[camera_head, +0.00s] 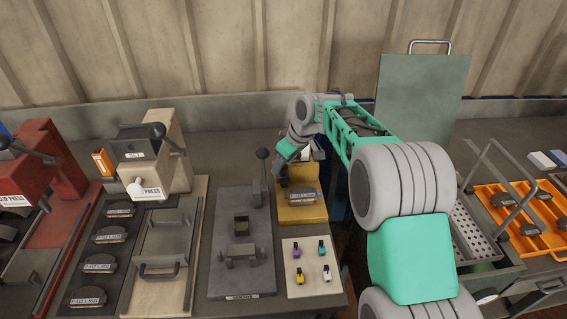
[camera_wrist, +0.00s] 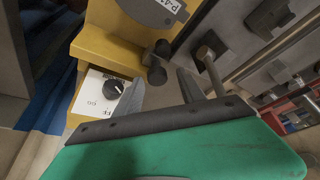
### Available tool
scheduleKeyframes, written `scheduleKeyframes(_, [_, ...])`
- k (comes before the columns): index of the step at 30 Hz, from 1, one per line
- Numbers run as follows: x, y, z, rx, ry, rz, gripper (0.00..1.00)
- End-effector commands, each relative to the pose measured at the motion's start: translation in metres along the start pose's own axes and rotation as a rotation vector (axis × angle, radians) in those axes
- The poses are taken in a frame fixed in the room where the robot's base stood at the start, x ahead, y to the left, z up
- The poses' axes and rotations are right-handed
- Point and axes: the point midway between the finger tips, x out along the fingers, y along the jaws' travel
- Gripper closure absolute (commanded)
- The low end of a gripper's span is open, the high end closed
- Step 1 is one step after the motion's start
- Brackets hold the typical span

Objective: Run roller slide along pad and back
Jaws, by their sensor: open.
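A yellow fixture (camera_head: 302,214) stands at the middle of the bench with a dark labelled pad (camera_head: 302,197) on it. In the wrist view the yellow fixture (camera_wrist: 100,46) fills the upper left, and the dark grey pad (camera_wrist: 152,8) with a white label shows at the top. A small dark knobbed part (camera_wrist: 158,62), perhaps the roller slide, sticks out at the fixture's edge. My gripper (camera_wrist: 160,82) is open, its two fingers apart on either side below this part, with no grip visible. In the head view my gripper (camera_head: 282,172) is at the fixture's left edge, partly hidden by my arm.
A white panel (camera_wrist: 95,92) with a black dial is on the fixture. A grey lever fixture (camera_head: 238,245) stands left, a white card (camera_head: 312,262) with coloured small parts in front. The press (camera_head: 155,165) and orange tray (camera_head: 535,225) are farther out.

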Motion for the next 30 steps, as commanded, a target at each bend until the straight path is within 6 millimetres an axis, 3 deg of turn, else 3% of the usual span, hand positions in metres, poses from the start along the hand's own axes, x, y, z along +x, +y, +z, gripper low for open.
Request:
scheduleKeyframes(13, [-0.071, 0.000, -0.001, -0.002, 0.003, 0.001, 0.53])
scheduleKeyframes(28, [-0.078, 0.000, -0.001, -0.001, 0.001, 0.000, 0.53])
scheduleKeyframes(30, [-0.088, -0.007, 0.005, 0.030, -0.001, 0.012, 0.53])
